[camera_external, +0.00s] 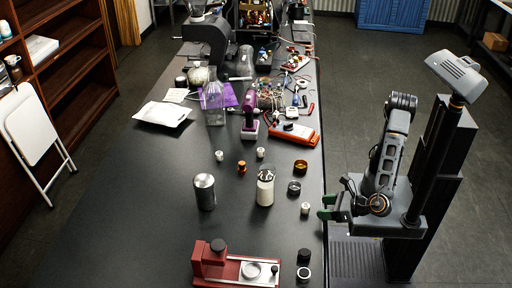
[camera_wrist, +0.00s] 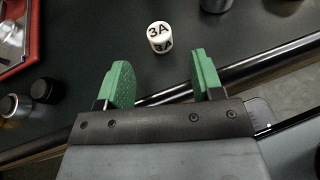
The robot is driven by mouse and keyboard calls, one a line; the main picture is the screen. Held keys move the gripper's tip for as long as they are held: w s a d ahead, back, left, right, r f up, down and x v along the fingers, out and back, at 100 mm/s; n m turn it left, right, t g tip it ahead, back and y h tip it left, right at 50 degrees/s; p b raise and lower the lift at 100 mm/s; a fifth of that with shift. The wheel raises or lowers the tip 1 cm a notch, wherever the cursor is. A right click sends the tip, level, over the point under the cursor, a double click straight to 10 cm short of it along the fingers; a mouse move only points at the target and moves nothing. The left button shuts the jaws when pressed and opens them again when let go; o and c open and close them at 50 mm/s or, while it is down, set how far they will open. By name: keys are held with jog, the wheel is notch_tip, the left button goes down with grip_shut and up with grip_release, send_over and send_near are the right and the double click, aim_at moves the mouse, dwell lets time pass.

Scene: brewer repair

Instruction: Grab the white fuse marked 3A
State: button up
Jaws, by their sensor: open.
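The white fuse marked 3A (camera_wrist: 160,37) is a small white cylinder with black lettering on its top and side. It stands upright on the dark table, just past my fingertips and roughly centred between them in the wrist view. It also shows near the table's right edge in the external view (camera_external: 305,208). My gripper has green fingers (camera_wrist: 161,64), which are spread apart with nothing between them. In the external view my gripper (camera_external: 328,208) is at the table's right edge, just right of the fuse and apart from it.
Other small white cylinders (camera_external: 219,155) (camera_external: 261,152) and an orange one (camera_external: 242,166) stand farther back. A dark ring (camera_external: 294,187) and an amber cup (camera_external: 300,166) are behind the fuse. A red machine (camera_external: 210,262) and black-topped pieces (camera_external: 303,256) are at the front.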

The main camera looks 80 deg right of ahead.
aim_at(306, 205)
jog(key=shift+x, duration=3.7)
jog(key=shift+c, duration=0.4)
jog(key=shift+r, duration=0.1)
jog(key=c, duration=0.9)
